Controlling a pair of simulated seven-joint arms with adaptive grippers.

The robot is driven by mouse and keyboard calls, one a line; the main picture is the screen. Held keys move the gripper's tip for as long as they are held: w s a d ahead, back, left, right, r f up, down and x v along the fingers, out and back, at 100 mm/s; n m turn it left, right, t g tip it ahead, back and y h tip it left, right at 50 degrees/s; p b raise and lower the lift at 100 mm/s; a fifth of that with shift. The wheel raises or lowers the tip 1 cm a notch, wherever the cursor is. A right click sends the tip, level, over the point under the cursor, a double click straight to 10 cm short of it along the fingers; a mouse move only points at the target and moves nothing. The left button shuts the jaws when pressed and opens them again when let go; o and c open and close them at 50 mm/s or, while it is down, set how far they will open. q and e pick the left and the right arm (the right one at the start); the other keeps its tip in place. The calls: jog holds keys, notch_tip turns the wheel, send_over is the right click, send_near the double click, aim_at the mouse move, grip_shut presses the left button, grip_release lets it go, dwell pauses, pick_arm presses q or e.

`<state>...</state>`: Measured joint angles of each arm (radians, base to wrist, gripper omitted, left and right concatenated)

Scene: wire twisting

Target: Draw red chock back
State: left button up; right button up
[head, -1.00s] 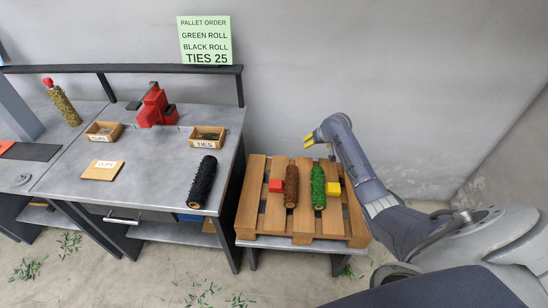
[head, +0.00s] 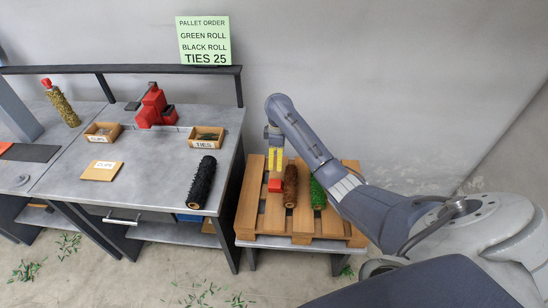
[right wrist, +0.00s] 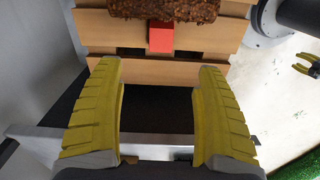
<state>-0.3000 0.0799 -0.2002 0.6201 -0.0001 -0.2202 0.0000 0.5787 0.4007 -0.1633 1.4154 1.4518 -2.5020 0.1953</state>
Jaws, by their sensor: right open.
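The red chock (head: 275,185) lies on the pallet, against the left side of the brown roll (head: 291,186). My right gripper (head: 275,160) is above the chock in the head view, pointing down. In the right wrist view its yellow fingers (right wrist: 160,110) are open and empty, with the red chock (right wrist: 161,37) ahead of the gap between them and the brown roll (right wrist: 168,9) beyond it. My left gripper is out of the head view; a small yellow gripper (right wrist: 308,64), likely it, shows at the right edge of the right wrist view, its opening unclear.
The wooden pallet (head: 247,212) also holds a green roll (head: 317,192), partly behind my right arm. The bench to the left holds a black roll (head: 202,182), a ties box (head: 207,137), a clips box (head: 102,132) and a red vise (head: 155,108).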

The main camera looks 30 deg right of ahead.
aim_at(276, 184)
jog(key=shift+a+r+n, duration=0.1)
jog(key=shift+a+n, duration=0.1)
jog(key=shift+n, duration=0.1)
notch_tip(276, 184, down, 17)
jog(key=shift+f, duration=0.2)
dwell(0.9)
jog(key=shift+c, duration=0.4)
jog(key=c, duration=1.3)
